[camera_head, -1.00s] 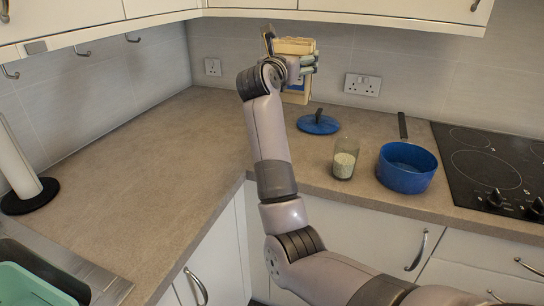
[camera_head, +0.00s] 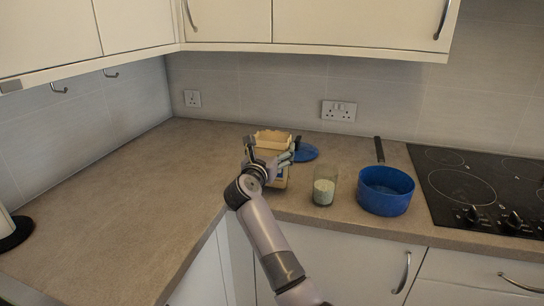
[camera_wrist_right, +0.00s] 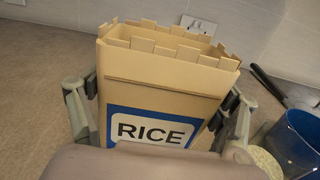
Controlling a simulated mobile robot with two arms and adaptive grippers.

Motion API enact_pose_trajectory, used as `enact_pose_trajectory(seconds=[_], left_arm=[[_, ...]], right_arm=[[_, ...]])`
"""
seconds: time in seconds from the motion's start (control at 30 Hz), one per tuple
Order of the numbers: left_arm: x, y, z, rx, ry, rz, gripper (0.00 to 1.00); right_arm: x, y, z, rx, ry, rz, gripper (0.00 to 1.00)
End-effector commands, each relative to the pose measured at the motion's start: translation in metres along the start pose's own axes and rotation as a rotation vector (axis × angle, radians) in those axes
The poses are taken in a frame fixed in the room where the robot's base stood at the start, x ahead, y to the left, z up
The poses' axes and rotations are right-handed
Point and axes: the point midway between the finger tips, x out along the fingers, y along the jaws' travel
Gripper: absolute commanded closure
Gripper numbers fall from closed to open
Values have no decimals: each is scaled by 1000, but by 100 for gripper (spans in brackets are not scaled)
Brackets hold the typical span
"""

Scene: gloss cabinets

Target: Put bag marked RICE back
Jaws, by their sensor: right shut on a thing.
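The bag marked RICE (camera_wrist_right: 165,75) is a tan, open-topped bag with a notched rim and a blue and white label. It stands upright between the fingers of my right gripper (camera_wrist_right: 160,98), which is shut on its sides. In the head view the bag (camera_head: 272,138) and my right gripper (camera_head: 268,162) are low over the counter, left of the glass. The gripper and wrist hide part of the bag, and I cannot tell whether its base touches the counter. My left gripper is not in view.
A glass of pale grains (camera_head: 324,191) and a blue pan (camera_head: 385,192) stand to the right, before the hob (camera_head: 475,185). The counter (camera_head: 110,205) at left is clear. Wall cupboards (camera_head: 360,20) hang above.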

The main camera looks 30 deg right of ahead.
Motion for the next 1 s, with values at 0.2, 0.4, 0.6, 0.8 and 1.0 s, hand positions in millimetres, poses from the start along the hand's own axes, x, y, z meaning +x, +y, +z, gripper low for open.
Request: enact_pose_trajectory(seconds=[0.2, 0.4, 0.6, 0.8, 1.0], left_arm=[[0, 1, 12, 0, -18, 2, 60], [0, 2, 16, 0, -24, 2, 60], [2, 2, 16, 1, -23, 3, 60], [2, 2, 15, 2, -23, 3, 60], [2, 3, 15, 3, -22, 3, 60]], right_arm=[[0, 0, -19, -1, -4, 0, 59], [0, 0, -18, 0, -3, 0, 59], [0, 0, -23, 0, -1, 0, 15], [0, 0, -23, 0, -1, 0, 1], [0, 0, -22, 0, -1, 0, 0]])
